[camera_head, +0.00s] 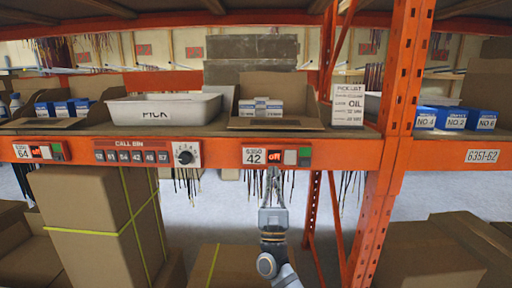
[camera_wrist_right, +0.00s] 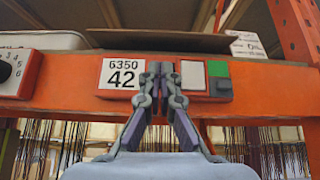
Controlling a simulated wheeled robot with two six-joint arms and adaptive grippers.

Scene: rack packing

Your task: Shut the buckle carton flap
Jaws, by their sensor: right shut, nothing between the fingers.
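An open cardboard carton (camera_head: 273,84) stands on the shelf above the label 6350 42, its back flap raised and its front edge low. Small white-and-blue boxes (camera_head: 260,107) stand in it. I cannot read whether it is the buckle carton. In the right wrist view a brown cardboard edge (camera_wrist_right: 165,40) juts over the beam. My right gripper (camera_head: 272,172) is shut and empty, in front of the orange beam at the red display beside the label. In the wrist view its fingertips (camera_wrist_right: 159,68) cover that display; contact cannot be told. My left gripper is not in view.
The orange beam (camera_head: 342,152) runs below the shelf, and an orange upright (camera_head: 394,110) stands at the right. Large cartons (camera_head: 85,205) stand below left.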

